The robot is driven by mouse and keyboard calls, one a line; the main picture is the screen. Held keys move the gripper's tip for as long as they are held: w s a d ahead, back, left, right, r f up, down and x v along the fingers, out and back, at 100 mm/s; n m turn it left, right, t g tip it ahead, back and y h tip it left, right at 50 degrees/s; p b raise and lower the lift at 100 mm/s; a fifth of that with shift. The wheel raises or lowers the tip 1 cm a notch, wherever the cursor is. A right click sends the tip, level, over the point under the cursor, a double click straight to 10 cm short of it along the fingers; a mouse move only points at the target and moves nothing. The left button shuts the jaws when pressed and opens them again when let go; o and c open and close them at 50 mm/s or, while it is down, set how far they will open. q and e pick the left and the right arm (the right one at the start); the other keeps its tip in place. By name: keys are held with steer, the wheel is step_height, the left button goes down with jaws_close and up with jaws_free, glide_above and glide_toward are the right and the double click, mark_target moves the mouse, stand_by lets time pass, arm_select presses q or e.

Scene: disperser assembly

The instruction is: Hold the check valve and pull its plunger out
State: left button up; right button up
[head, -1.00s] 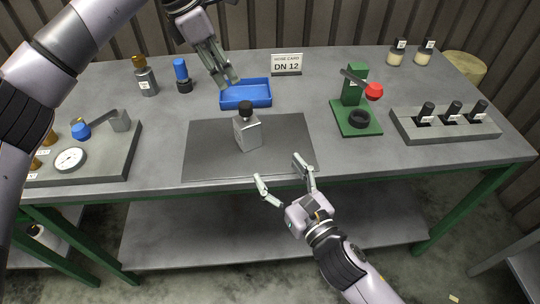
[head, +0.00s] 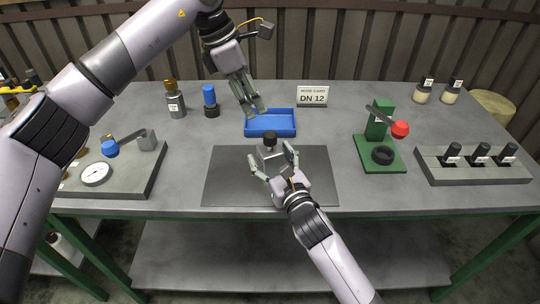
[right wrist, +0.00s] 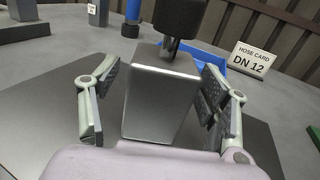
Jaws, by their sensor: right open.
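The check valve is a silver block (head: 268,154) with a black plunger knob (head: 270,138) on top. It stands upright on the dark mat. It also shows large in the right wrist view (right wrist: 158,100), its knob (right wrist: 180,15) cut off by the top edge. My right gripper (head: 273,160) is open, with one finger on each side of the block; the right wrist view shows gaps between the pads and its sides. My left gripper (head: 256,109) hangs above the left part of the blue tray, behind the valve, away from the knob; its finger opening is unclear.
The dark mat (head: 225,185) lies under the valve, with the blue tray (head: 285,124) behind. A gauge fixture (head: 130,180) is left; a green stand with a red knob (head: 385,160) and a grey block holding several black-topped parts (head: 470,172) are right. A hose card (head: 312,96) stands behind.

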steer(key=shift+w+a, duration=0.15)
steer(key=shift+w, duration=0.05)
steer(key=shift+c, duration=0.4)
jaws_close()
stand_by(1.3)
stand_by(0.4)
